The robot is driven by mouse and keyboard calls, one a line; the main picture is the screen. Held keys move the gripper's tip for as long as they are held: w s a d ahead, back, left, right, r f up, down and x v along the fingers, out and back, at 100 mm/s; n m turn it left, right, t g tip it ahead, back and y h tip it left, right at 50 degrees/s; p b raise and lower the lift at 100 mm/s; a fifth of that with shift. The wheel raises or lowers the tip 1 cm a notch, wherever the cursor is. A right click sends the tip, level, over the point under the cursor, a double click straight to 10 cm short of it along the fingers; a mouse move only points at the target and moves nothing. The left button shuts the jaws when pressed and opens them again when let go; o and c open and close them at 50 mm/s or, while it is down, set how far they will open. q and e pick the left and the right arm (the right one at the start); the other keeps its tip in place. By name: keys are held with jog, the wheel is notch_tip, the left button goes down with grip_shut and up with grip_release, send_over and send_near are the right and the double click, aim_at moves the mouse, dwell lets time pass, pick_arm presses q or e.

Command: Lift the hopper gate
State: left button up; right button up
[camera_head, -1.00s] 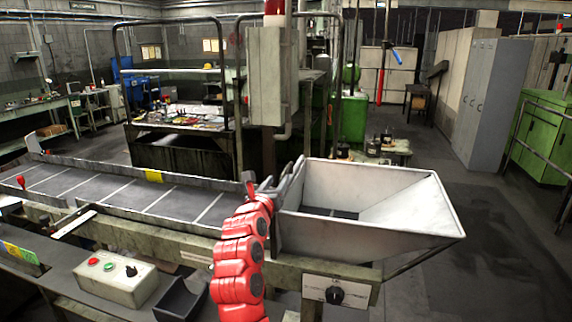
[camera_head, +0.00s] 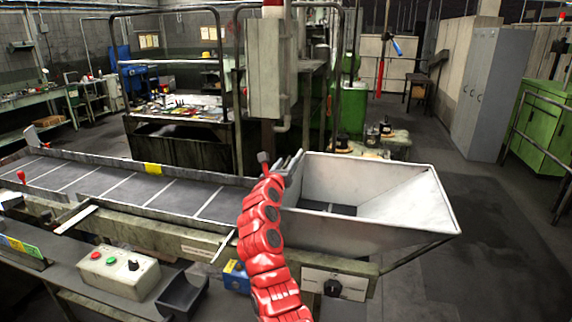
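The pale metal hopper (camera_head: 408,207) stands at the right end of the conveyor, open at the top, with dark belt showing at its bottom. My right gripper (camera_head: 292,161), on the red arm, is at the hopper's upper left end, by the conveyor side. My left gripper is out of view.
The dark conveyor belt (camera_head: 180,194) with white cross lines runs left from the hopper. A button box (camera_head: 118,272) and a black tray (camera_head: 182,295) are in front. A grey electrical box (camera_head: 272,75) stands behind. Floor at right is clear.

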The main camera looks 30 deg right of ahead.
grip_shut()
dwell(1.2)
